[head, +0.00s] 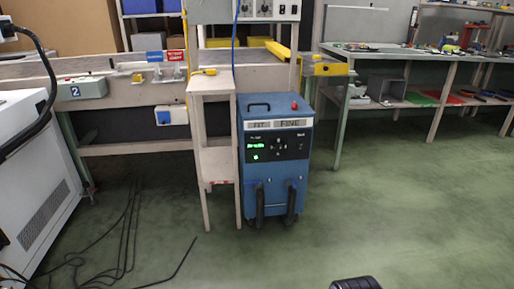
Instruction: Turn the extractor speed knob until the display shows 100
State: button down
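The blue extractor (262,196) stands on the green floor near the picture centre, with a dark control panel (290,143) on its front. A green-lit display (255,146) is at the panel's left; its digits are too small to read. Small pale marks and controls (278,147) sit in the panel's middle, but I cannot make out which is the speed knob or how it is turned. My gripper's fingers do not show. A dark ribbed piece at the bottom edge, right of centre, may be part of my arm, well apart from the extractor.
A narrow wooden stand (219,165) is close against the extractor's left side. Two dark hoses (260,208) hang at its lower front. Black cables (125,235) lie on the floor at left, near a white cabinet (38,175). The floor in front and right is clear.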

aim_at(278, 148)
jog(key=i+j+z, duration=0.35)
jog(key=i+j, duration=0.75)
jog(key=i, duration=0.05)
